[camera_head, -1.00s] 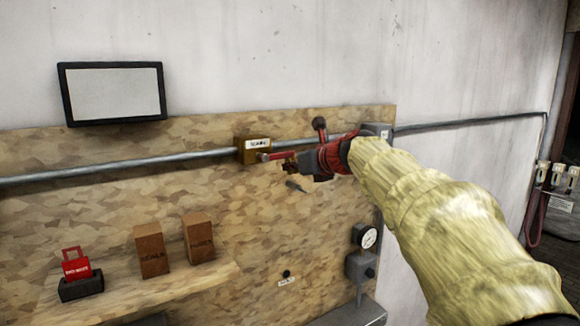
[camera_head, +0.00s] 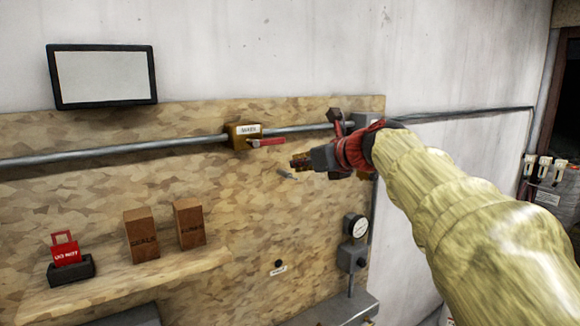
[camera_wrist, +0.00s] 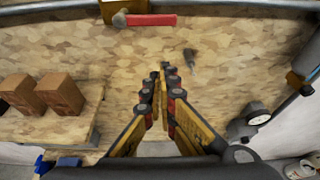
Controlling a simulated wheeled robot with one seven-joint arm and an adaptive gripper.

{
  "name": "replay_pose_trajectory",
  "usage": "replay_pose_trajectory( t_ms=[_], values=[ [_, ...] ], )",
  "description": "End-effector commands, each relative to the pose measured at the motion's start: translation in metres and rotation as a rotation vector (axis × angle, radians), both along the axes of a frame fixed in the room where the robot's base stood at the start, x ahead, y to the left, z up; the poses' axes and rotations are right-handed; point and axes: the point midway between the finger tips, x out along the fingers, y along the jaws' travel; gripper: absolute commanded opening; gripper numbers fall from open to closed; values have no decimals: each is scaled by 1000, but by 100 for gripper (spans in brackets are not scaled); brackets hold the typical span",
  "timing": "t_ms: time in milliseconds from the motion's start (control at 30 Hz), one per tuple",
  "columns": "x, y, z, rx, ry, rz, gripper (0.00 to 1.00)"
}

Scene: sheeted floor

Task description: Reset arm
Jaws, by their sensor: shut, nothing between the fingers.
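My gripper (camera_head: 298,161) is in front of the wood panel, a little below and right of the brass valve (camera_head: 243,136). The valve sits on the grey pipe and has a red lever (camera_head: 268,142) that lies along the pipe, pointing right. In the wrist view my gripper's fingers (camera_wrist: 165,72) are together with nothing between them, and the red lever (camera_wrist: 150,20) is above them, apart from the tips. My arm, in a pale yellow sleeve, reaches in from the lower right.
A shelf (camera_head: 120,285) at left holds a red lockout tag in a dark base (camera_head: 70,262) and two brown boxes (camera_head: 142,235). A framed blank board (camera_head: 102,76) hangs above. A gauge (camera_head: 355,228) stands at right.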

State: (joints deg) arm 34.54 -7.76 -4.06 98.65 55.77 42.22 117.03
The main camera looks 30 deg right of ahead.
Motion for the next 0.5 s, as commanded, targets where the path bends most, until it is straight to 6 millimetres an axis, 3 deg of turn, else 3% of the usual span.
replay_pose_trajectory(
  t_ms=[333,500],
  values=[
    [-9,0,3,-7,0,2,0],
    [-10,1,2,-152,1,58,0]
  ],
)
